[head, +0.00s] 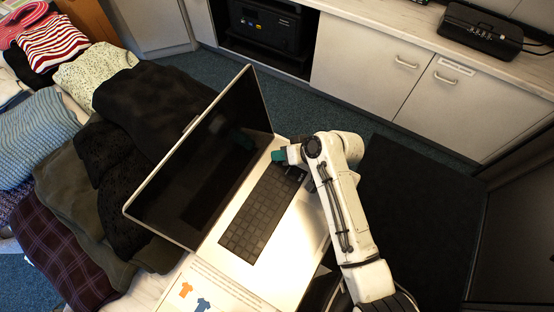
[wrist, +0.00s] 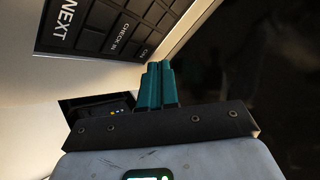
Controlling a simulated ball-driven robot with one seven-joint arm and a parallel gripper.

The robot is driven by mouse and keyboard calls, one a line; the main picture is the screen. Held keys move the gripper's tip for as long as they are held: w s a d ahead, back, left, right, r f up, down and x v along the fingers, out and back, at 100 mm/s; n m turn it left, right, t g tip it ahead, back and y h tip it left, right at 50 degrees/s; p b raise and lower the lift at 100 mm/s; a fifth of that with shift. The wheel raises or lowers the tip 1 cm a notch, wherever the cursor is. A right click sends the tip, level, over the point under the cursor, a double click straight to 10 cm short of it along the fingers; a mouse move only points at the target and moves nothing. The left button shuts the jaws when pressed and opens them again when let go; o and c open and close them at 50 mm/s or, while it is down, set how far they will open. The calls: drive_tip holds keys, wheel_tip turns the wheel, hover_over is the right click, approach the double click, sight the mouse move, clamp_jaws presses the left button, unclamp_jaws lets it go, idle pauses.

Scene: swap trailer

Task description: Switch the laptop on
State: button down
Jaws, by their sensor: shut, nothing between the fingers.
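The laptop (head: 201,150) stands open on a white surface, with its screen dark. Its black keyboard (head: 262,214) faces up, and my arm reaches over its right side. My gripper (head: 279,156), with teal fingers, is at the far end of the keyboard, close to the hinge side. In the wrist view my gripper (wrist: 158,66) is shut and empty, its fingertips beside the corner of the keys (wrist: 115,25). Some keys there carry large words such as NEXT and CHECK IN. I cannot tell whether the fingertips touch a key.
Folded clothes (head: 75,190) lie left of the laptop. A printed sheet (head: 205,290) with shirt pictures lies in front of it. Pale cabinets (head: 365,70) and a black device (head: 265,28) stand behind. A black box (head: 482,30) sits on the counter. A dark mat (head: 420,210) covers the floor at right.

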sight(280, 162)
drive_tip(key=shift+f, duration=0.35)
drive_tip(key=shift+f+b, duration=0.3)
drive_tip(key=shift+b, duration=0.05)
idle(0.5)
idle(0.3)
drive_tip(key=shift+r+p, duration=0.7)
drive_tip(key=shift+r, duration=0.05)
wheel_tip(280, 162, up, 5)
drive_tip(key=p, duration=0.4)
drive_tip(key=shift+p, duration=0.3)
idle(0.5)
